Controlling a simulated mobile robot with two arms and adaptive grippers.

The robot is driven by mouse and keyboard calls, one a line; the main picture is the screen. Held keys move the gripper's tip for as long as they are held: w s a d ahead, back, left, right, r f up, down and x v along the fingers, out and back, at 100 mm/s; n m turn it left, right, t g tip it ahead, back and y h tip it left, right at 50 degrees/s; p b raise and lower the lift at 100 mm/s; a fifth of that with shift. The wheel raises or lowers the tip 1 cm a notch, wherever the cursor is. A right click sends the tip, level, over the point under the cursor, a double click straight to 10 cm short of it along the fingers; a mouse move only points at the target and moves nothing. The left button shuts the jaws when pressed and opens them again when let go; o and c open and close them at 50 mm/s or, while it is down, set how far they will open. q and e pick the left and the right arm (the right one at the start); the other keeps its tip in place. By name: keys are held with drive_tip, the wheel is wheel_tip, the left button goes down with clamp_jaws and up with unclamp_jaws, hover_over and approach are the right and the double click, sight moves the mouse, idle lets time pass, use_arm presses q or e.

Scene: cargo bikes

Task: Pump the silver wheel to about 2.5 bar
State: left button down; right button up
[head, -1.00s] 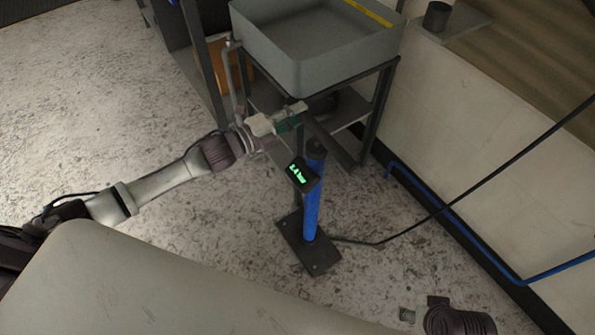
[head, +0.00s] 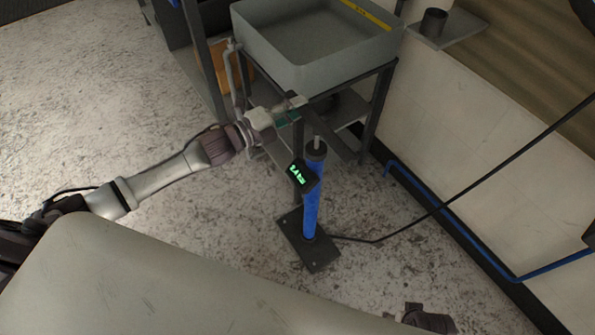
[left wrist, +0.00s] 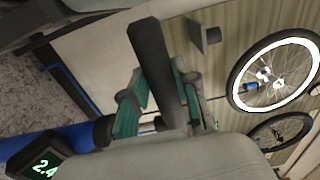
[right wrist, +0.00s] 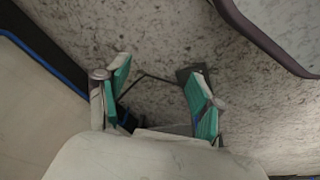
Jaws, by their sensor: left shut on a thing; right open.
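The blue pump (head: 312,205) stands upright on its dark foot plate (head: 312,255); a short bare rod shows above its cap. Its display (head: 299,177) glows green and reads about 2.4 in the left wrist view (left wrist: 44,166). My left gripper (head: 292,107) is shut on the dark pump handle (left wrist: 150,55), above the pump. A bright-rimmed wheel (left wrist: 233,85), seemingly the silver one, hangs by the wall in the left wrist view. My right gripper (right wrist: 158,92) is open and empty; in the head view only part of its arm shows at the bottom edge.
A black hose (head: 480,172) runs from the pump up to the right. A grey basin (head: 310,75) on a dark frame stands behind the pump. A shelf with a dark cup (head: 433,22) is on the wall. A darker wheel (left wrist: 258,137) shows below the bright one.

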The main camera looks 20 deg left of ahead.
use_arm(q)
drive_tip(key=shift+r+p, duration=0.55)
drive_tip(key=shift+r, duration=0.35)
use_arm(e)
drive_tip(key=shift+s+d+f, duration=0.1)
drive_tip(key=shift+s+f, duration=0.2)
drive_tip(key=shift+f, duration=0.4)
drive_tip(key=shift+s+a+f, duration=0.1)
drive_tip(key=shift+s+f, duration=0.15)
drive_tip(key=shift+f, duration=0.45)
drive_tip(key=shift+s+d+f, duration=0.1)
drive_tip(key=shift+s+f, duration=0.2)
drive_tip(key=shift+f, duration=0.4)
use_arm(q)
wheel_tip(320, 180, up, 3)
drive_tip(key=p, duration=0.2)
drive_tip(key=shift+f+p, duration=0.1)
drive_tip(key=shift+p, duration=0.2)
wheel_tip(320, 180, up, 2)
drive_tip(key=shift+r+p, duration=0.2)
drive_tip(key=shift+p, duration=0.9)
use_arm(e)
drive_tip(key=s+d+f+g, duration=0.1)
drive_tip(key=s+d+f, duration=0.1)
drive_tip(key=s+f, duration=0.8)
drive_tip(key=shift+s, duration=1.05)
use_arm(q)
drive_tip(key=shift+f, duration=0.1)
